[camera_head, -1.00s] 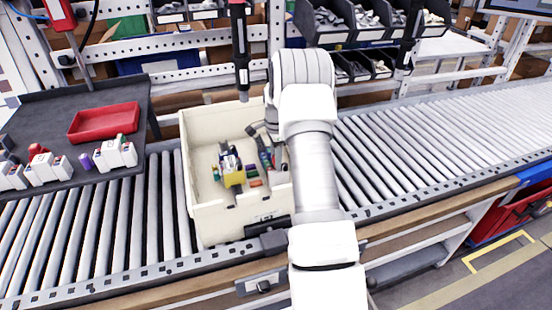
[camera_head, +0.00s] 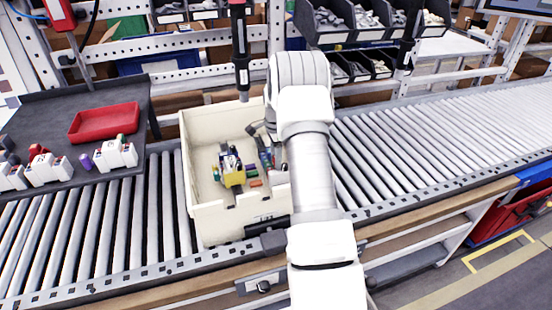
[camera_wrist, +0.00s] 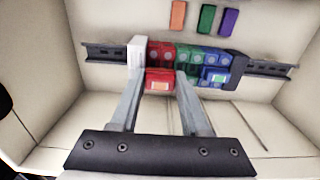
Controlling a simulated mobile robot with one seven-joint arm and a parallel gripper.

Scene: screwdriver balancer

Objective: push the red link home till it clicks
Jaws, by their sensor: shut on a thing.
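The red link (camera_wrist: 159,82) is a small red block with a pale label, seen in the wrist view. It sits at the front of a row of red, green and blue terminal blocks (camera_wrist: 188,55) on a dark rail (camera_wrist: 105,52). My gripper (camera_wrist: 160,88) has one finger on each side of the red link and is shut on it. The link meets the red blocks; how deep it is seated cannot be told. In the head view my arm hides much of this area.
The rail is inside a cream tote (camera_head: 205,215) on a roller conveyor (camera_head: 110,225). Orange (camera_wrist: 177,15), green (camera_wrist: 207,19) and purple (camera_wrist: 229,22) pieces lie in the tote beyond the rail. A dark side table (camera_head: 60,120) with a red tray (camera_head: 103,122) stands at the left.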

